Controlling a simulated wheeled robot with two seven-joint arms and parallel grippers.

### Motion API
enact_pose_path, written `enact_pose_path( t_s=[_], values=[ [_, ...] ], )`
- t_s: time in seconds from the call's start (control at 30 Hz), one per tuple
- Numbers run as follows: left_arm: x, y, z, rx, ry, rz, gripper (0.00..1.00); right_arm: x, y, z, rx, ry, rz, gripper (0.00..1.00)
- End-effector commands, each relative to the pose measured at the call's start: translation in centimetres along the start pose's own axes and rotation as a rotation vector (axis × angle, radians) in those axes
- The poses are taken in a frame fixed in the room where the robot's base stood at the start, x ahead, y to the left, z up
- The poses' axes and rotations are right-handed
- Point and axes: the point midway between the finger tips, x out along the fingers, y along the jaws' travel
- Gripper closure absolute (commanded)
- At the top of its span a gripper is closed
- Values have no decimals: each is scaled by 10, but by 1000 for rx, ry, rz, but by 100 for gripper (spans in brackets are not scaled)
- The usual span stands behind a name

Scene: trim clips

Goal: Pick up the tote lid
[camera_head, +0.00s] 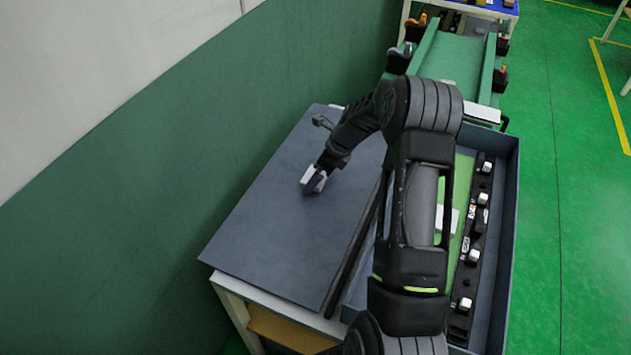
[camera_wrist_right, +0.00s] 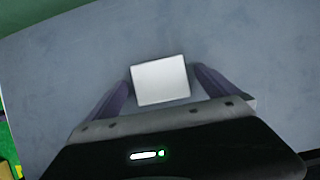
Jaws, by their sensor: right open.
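The tote lid (camera_head: 270,220) appears to be the flat blue-grey panel lying on a low table beside the wall. In the right wrist view the lid (camera_wrist_right: 60,70) fills most of the picture, with a pale rectangular block (camera_wrist_right: 160,80) on it. My right gripper (camera_head: 315,182) is over the middle of the lid. In the wrist view my right gripper (camera_wrist_right: 162,72) is open, with one purple-grey finger on each side of the block. A small gap shows beside the fingers. My left gripper is not in view.
An open blue-grey tote (camera_head: 511,200) stands right of the lid, holding a green panel (camera_head: 462,190) and a dark strip with several clips (camera_head: 475,240). A green conveyor (camera_head: 455,60) lies behind. The wall (camera_head: 180,160) is close on the left. Green floor (camera_head: 570,200) is clear at right.

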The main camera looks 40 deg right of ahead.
Motion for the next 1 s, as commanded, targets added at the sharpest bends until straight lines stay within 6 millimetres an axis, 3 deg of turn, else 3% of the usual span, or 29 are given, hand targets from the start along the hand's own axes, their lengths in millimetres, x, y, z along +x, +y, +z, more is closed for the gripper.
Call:
enact_pose_path(
  t_s=[0.33, 1.0],
  values=[
    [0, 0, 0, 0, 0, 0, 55, 0, 0, 0, 0, 0, 0, 2],
    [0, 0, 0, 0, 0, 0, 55, 0, 0, 0, 0, 0, 0, 57]
  ],
)
